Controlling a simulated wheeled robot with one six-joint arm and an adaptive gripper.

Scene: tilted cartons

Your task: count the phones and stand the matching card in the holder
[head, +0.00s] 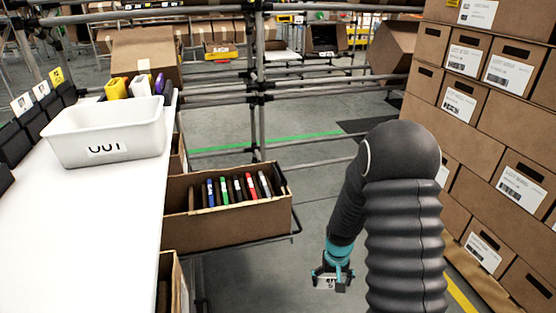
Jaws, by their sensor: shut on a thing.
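A tilted brown carton (240,218) sits on the rack beside the table. Several slim upright items, which look like the phones, stand in a row inside it, among them a blue one (210,193), a green one (223,191) and a red one (250,187). Their lower parts are hidden. My gripper (332,279) points down over the floor, right of the carton and apart from it. It is shut on a small white card (327,284) with dark marks that I cannot read. Black stands (38,121) at the left edge hold white and yellow cards; I cannot tell which is the holder.
A white bin marked OUT (107,145) stands on the white table (85,225). Behind it are yellow, white and purple items by an open carton (146,55). Stacked cartons (490,120) wall off the right. Rack pipes (258,90) cross the middle.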

